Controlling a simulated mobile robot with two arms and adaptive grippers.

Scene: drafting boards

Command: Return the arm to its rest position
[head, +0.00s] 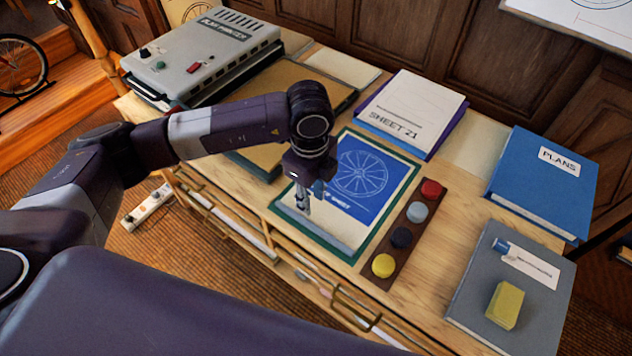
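My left arm (235,125) reaches in from the left, bends at the wrist and points down over the drafting table. My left gripper (303,202) hangs over the left part of a blueprint sheet (375,185) with a white wheel drawing, which lies on a green-edged board (340,248). The fingers look close together, but they are small and I cannot tell whether they are open or shut. I see nothing clearly held. The gripper hides part of the sheet. My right gripper is not in view.
Right of the board is a brown strip (392,251) with several coloured round pieces. Beyond lie a white-covered binder (412,108), a blue plans book (540,190) and a grey folder (480,285) with a yellow block (505,305). A grey machine (205,55) stands back left.

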